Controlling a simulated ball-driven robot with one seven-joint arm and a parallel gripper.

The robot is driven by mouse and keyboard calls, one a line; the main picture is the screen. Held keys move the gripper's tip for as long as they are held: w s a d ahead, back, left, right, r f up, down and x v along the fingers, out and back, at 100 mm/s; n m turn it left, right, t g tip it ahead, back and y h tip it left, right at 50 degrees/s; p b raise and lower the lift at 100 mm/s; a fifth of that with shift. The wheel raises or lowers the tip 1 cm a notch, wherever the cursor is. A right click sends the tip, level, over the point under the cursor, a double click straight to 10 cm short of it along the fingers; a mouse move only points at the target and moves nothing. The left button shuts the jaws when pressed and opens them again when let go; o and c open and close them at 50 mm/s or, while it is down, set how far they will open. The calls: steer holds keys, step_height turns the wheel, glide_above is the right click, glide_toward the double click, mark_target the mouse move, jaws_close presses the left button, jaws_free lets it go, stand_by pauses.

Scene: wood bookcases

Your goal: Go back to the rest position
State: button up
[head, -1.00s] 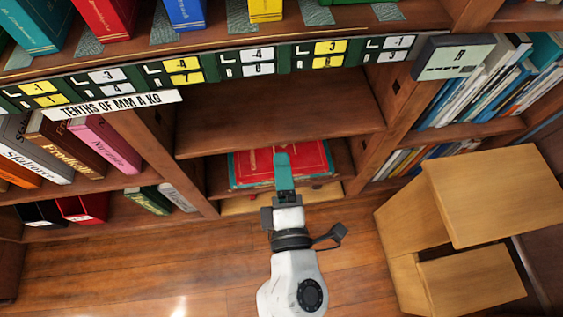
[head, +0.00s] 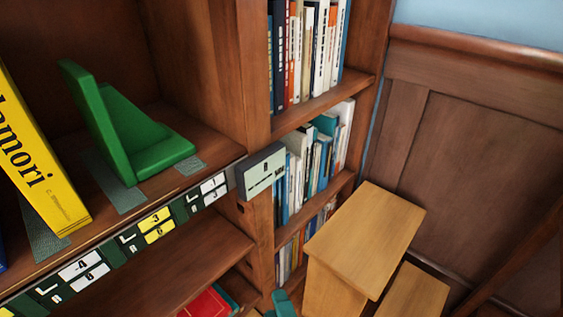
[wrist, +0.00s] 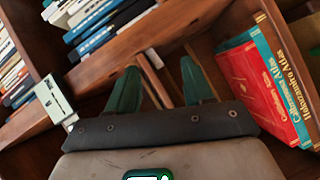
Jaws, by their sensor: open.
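My gripper shows at the bottom edge of the head view (head: 283,303), where only its teal end is visible. In the wrist view my gripper (wrist: 160,82) has its two green fingers spread apart with nothing between them. A red book (head: 209,303) lies in the low shelf compartment, just left of my gripper in the head view. It also shows at the right of the wrist view (wrist: 252,85), with a teal book (wrist: 277,85) next to it. My arm is mostly hidden in the head view.
A wooden step stool (head: 366,235) stands right of the bookcase, close to my gripper. A green bookend (head: 130,130) and a yellow book (head: 40,170) stand on the upper shelf. A grey label box (head: 262,172) juts from the shelf edge. Wood panelling (head: 480,150) closes off the right.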

steer(key=s+d+f+m+g+h, duration=0.2)
steer(key=d+f+m+g+h, duration=0.3)
steer(key=d, duration=0.6)
steer(key=s+d+f+m+g+h, duration=0.1)
steer(key=d+f+m+h, duration=0.15)
steer(key=d+m, duration=0.6)
steer(key=s+d+f+m+g+y, duration=0.1)
steer(key=s+d+f+m+g, duration=0.15)
steer(key=s+d+g, duration=0.4)
steer(key=s+d+f+m+g+y, duration=0.1)
steer(key=s+d+f+m+g, duration=0.15)
steer(key=s, duration=0.75)
step_height(320, 180, up, 35)
steer(key=t+p, duration=0.1)
steer(key=p, duration=3.3)
steer(key=shift+w+p, duration=0.25)
steer(key=shift+p, duration=0.1)
